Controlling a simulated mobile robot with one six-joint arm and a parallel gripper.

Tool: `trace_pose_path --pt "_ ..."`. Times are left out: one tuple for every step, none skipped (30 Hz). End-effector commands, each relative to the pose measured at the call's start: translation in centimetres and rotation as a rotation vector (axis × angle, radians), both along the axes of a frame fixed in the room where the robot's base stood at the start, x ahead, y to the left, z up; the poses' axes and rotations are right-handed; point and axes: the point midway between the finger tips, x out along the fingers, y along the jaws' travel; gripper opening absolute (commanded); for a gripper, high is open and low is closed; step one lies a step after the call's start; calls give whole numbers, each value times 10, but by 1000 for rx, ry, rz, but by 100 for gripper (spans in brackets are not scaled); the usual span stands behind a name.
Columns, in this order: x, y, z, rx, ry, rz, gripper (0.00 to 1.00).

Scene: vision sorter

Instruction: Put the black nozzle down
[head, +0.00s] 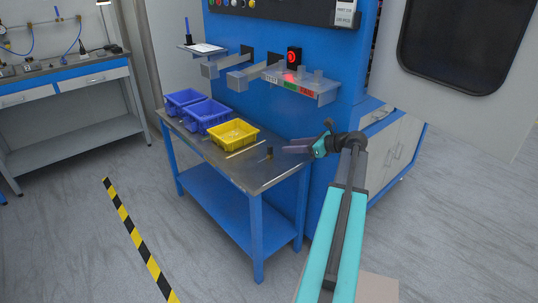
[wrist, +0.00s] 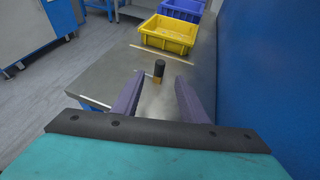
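The black nozzle (wrist: 158,69), a small dark cylinder with a brass-coloured lower end, stands upright on the metal table top (wrist: 115,82). In the head view the nozzle (head: 269,152) is near the right part of the table. My gripper (wrist: 160,78) is open, its two purple fingers spread with nothing held between them. In the wrist view the nozzle shows between the fingertips, with a gap on each side. In the head view my gripper (head: 286,149) is just right of the nozzle and apart from it.
A yellow bin (head: 233,135) and two blue bins (head: 205,115) stand in a row on the table. A thin pale strip (head: 245,149) lies between the yellow bin and the nozzle. The blue machine (head: 320,115) rises behind the table, with a shelf (head: 303,86) overhanging.

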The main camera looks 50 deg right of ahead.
Motion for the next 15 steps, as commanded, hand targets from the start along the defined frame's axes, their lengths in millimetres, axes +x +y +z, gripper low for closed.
trace_pose_path --pt "8 2 -4 1 0 2 39" --pt "12 2 -6 1 0 2 39" --pt "17 3 -8 1 0 2 39" --pt "21 4 -10 1 0 2 39" --pt "25 5 -12 1 0 2 39" --pt "31 6 -14 1 0 2 39" --pt "34 6 -16 1 0 2 39" --pt "38 7 -17 1 0 2 39" --pt "42 8 -19 2 0 1 39" --pt "46 8 -21 2 0 1 39" --pt "49 9 -22 1 0 1 39" --pt "52 10 -23 1 0 1 39" --pt "54 10 -24 1 0 1 39" --pt "55 10 -24 1 0 1 39" --pt "56 11 -25 1 0 0 39"
